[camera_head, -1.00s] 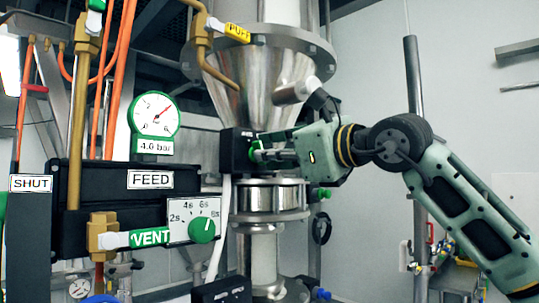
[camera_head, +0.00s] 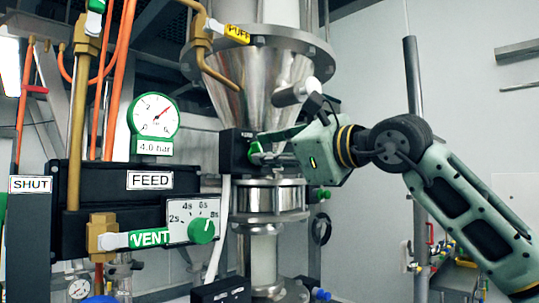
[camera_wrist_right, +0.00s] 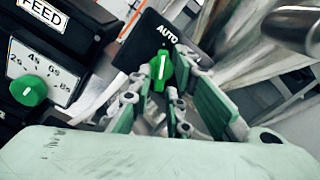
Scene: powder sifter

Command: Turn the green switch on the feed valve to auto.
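The green switch (camera_wrist_right: 161,70) is on a black box (camera_wrist_right: 143,42) with an AUTO label at its upper edge in the right wrist view. Its white mark points roughly up towards AUTO. In the head view, the green switch (camera_head: 255,151) sits on the front of the black box (camera_head: 233,152) below the steel cone. My right gripper (camera_head: 268,153) reaches it from the right. In the wrist view, the fingers of my right gripper (camera_wrist_right: 162,72) lie on both sides of the switch and appear closed on it. My left gripper is not in view.
A black FEED panel (camera_head: 120,186) with a gauge (camera_head: 154,115) and green dial (camera_head: 201,230) stands left. The steel cone (camera_head: 255,75) is above my gripper and a clamped steel ring (camera_head: 272,197) below. A grey post (camera_head: 413,80) stands behind my right arm.

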